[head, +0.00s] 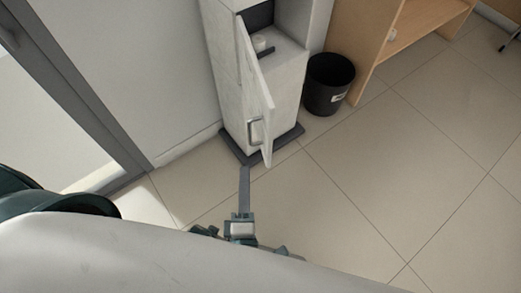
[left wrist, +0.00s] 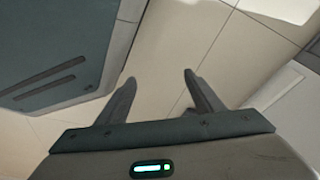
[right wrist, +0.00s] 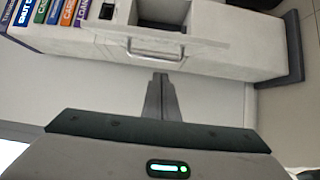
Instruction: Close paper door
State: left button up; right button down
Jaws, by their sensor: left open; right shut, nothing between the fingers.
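The paper door (head: 256,85) is a pale panel on the narrow white cabinet (head: 222,70). It stands ajar, swung out from the cabinet front, with a metal handle (head: 255,132) near its lower end. The door also shows in the right wrist view (right wrist: 205,52), with its handle (right wrist: 155,50) in front of the fingers. My right gripper (head: 245,170) is shut and empty, its tips close to the door's lower end; I cannot tell whether they touch. My left gripper (left wrist: 158,76) is open and empty above the floor, away from the door.
A black bin (head: 328,84) stands right of the cabinet, beside a wooden desk (head: 382,45). A grey-framed glass panel (head: 75,85) is at left.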

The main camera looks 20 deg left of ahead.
pick_arm(q)
jog(key=shift+w+d+r+t+h+p, duration=0.15)
jog(key=shift+w+d+r+t+p, duration=0.2)
jog(key=shift+w+d+t+p, duration=0.25)
jog(key=shift+w+d+r+t+h+p, duration=0.15)
jog(key=shift+w+d+r+t+p, duration=0.2)
jog(key=shift+w+d+p, duration=0.45)
pick_arm(e)
jog(key=w+d, duration=0.1)
jog(key=w, duration=0.7)
jog(key=shift+d, duration=0.35)
pick_arm(q)
jog(key=shift+s+f, duration=0.1)
pick_arm(e)
jog(key=shift+w+d, duration=0.1)
